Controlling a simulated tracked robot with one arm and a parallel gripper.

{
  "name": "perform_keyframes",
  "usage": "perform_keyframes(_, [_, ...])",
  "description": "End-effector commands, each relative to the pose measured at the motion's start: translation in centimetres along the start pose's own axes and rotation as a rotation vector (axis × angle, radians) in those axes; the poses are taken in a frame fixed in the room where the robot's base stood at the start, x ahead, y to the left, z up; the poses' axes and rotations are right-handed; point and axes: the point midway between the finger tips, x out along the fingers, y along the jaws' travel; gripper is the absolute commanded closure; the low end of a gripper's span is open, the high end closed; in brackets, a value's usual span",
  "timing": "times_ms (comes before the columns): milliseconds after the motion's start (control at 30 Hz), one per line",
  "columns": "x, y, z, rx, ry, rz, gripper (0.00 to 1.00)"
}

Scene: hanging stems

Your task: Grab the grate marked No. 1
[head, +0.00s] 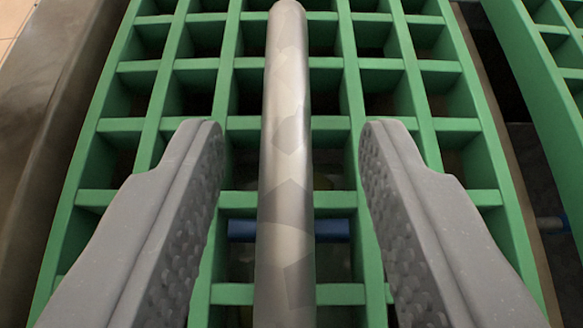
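A green grate (140,124) with square openings fills most of the view below my gripper. A smooth grey metal bar (288,120) runs lengthwise over its middle, from the bottom of the picture to a rounded end at the top. I cannot tell how the bar is joined to the grate. My gripper (291,128) is open, with one grey textured finger on each side of the bar and a visible gap on both sides. No number mark shows, so I cannot tell whether this grate is No. 1.
A second green grate (548,90) lies to the right, past a dark gap. A brownish-grey metal edge (62,100) runs along the left. A blue bar (242,230) shows through the openings below the grate.

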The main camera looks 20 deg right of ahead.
Motion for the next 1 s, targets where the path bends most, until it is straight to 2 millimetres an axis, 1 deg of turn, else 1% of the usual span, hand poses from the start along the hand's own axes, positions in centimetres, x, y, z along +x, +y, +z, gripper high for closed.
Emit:
perform_keyframes(100, [-0.06,-0.01,0.0,-0.001,-0.001,0.0,0.62])
perform_keyframes(133, [-0.07,-0.01,0.01,-0.001,-0.001,0.0,0.68])
perform_keyframes(233, [-0.08,-0.02,0.01,-0.001,-0.001,0.0,0.95])
perform_keyframes(267, [-0.08,-0.02,0.01,-0.001,-0.001,0.0,1.0])
perform_keyframes(1000, [-0.11,0.07,0.12,0.0,-0.004,0.001,1.0])
